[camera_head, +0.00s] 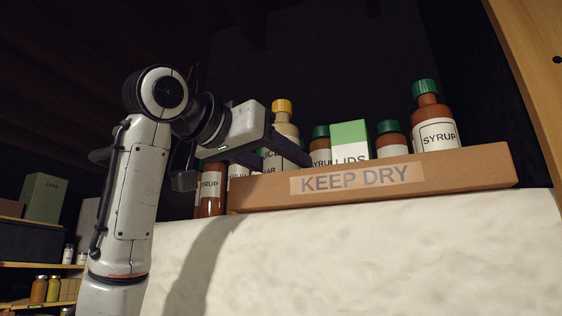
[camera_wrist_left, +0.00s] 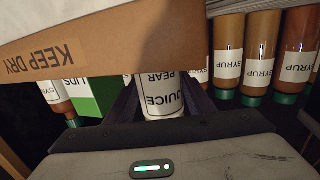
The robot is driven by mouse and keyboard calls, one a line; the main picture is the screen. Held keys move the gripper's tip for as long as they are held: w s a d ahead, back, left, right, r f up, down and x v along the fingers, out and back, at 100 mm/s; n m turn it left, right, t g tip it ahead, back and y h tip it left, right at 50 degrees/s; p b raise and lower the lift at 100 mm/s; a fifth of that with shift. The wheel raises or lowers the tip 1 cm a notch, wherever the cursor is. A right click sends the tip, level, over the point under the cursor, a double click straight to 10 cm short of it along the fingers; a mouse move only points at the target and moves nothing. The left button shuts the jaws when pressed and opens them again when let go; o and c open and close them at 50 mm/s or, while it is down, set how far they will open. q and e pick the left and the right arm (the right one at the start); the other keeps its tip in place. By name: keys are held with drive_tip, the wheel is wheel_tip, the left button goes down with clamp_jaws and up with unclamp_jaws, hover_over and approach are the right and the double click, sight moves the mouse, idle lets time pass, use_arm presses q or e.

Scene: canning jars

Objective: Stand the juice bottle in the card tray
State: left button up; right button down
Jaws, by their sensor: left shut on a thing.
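The juice bottle (camera_head: 283,125) is pale with a yellow cap. Its "JUICE PEAR" label shows upside down in the left wrist view (camera_wrist_left: 160,95). My left gripper (camera_head: 284,160) is shut on it and holds it upright at the left part of the card tray (camera_head: 470,171). The tray is brown cardboard marked "KEEP DRY"; its wall also shows in the left wrist view (camera_wrist_left: 110,40). The tray's front wall hides the bottle's base, so I cannot tell whether it touches the floor of the tray. My right gripper is not in view.
Behind the tray's front wall stand a green and white "LIDS" box (camera_head: 350,137) and green-capped syrup bottles, one tall (camera_head: 433,125). More syrup bottles (camera_head: 211,190) stand left of the tray. The pale surface in front (camera_head: 380,250) is bare.

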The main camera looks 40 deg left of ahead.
use_arm(q)
drive_tip(key=shift+f+b, duration=0.35)
drive_tip(key=shift+f, duration=0.05)
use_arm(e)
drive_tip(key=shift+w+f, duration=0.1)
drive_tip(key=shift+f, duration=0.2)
use_arm(q)
drive_tip(key=o, duration=1.3)
drive_tip(key=shift+o, duration=0.2)
drive_tip(key=s+b, duration=0.2)
drive_tip(key=s, duration=0.8)
drive_tip(key=shift+s+a+r, duration=0.15)
drive_tip(key=shift+s+r, duration=0.05)
drive_tip(key=shift+r, duration=0.1)
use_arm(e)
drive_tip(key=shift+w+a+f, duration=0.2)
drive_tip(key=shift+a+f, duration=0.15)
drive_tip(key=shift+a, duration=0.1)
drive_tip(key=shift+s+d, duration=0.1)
